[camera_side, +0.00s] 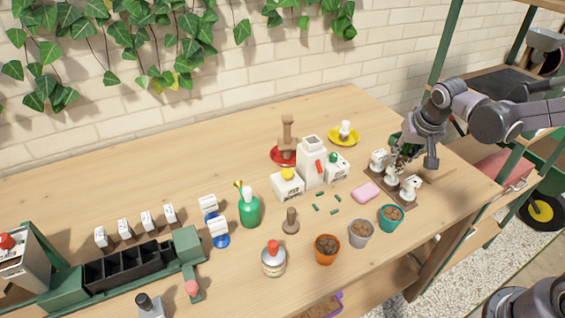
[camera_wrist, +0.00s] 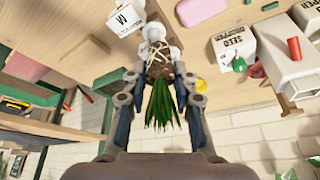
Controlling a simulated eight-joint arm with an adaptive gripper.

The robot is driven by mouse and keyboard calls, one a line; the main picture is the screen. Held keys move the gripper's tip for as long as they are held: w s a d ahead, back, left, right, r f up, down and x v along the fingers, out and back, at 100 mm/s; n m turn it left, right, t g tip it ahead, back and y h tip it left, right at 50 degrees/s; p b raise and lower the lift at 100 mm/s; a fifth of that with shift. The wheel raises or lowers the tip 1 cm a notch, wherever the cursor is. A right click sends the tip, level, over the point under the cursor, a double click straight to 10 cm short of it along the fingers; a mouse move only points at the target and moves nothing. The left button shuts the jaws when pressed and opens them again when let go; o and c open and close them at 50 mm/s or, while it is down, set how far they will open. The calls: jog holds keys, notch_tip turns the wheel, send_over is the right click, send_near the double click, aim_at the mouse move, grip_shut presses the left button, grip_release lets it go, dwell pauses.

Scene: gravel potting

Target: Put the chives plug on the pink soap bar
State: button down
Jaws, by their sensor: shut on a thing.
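The chives plug (camera_wrist: 158,62), a brown root ball with long green leaves, is between the two fingers of my gripper (camera_wrist: 157,76) in the wrist view. My gripper is shut on it. In the side view my gripper (camera_side: 396,158) is over the wooden board with white labelled holders at the right of the table, and the plug is mostly hidden there. I cannot tell whether the plug touches the white holder under it. The pink soap bar (camera_side: 366,192) lies flat on the table, left of the board, with its top bare. It also shows at the wrist view's top edge (camera_wrist: 201,9).
White holders (camera_side: 409,188) stand close around my gripper. A teal pot (camera_side: 390,218) and a grey pot (camera_side: 361,233) stand in front of the soap. A white seed box (camera_side: 337,168) stands behind it. Small green pieces (camera_side: 335,212) lie left of it.

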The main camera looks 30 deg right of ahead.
jog(key=w+a+f, duration=0.1)
jog(key=a, duration=0.1)
jog(key=w+a+f, duration=0.1)
jog(key=a, duration=0.1)
jog(key=w+a+f, duration=0.1)
jog(key=f, duration=0.1)
jog(key=shift+w+a+f, duration=0.1)
jog(key=shift+w+a, duration=0.25)
jog(key=shift+a, duration=0.05)
jog(key=shift+f, duration=2)
jog(key=shift+f, duration=0.15)
jog(key=c, duration=1.1)
grip_release()
jog(key=shift+o, duration=0.2)
jog(key=v, duration=1.2)
jog(key=s+d+r+n+t+y, duration=0.1)
jog(key=s+r+n+t+y, duration=0.1)
jog(key=s+n, duration=0.4)
jog(key=shift+s+r+t, duration=0.2)
jog(key=shift+s+t, duration=0.4)
jog(key=shift+s, duration=2)
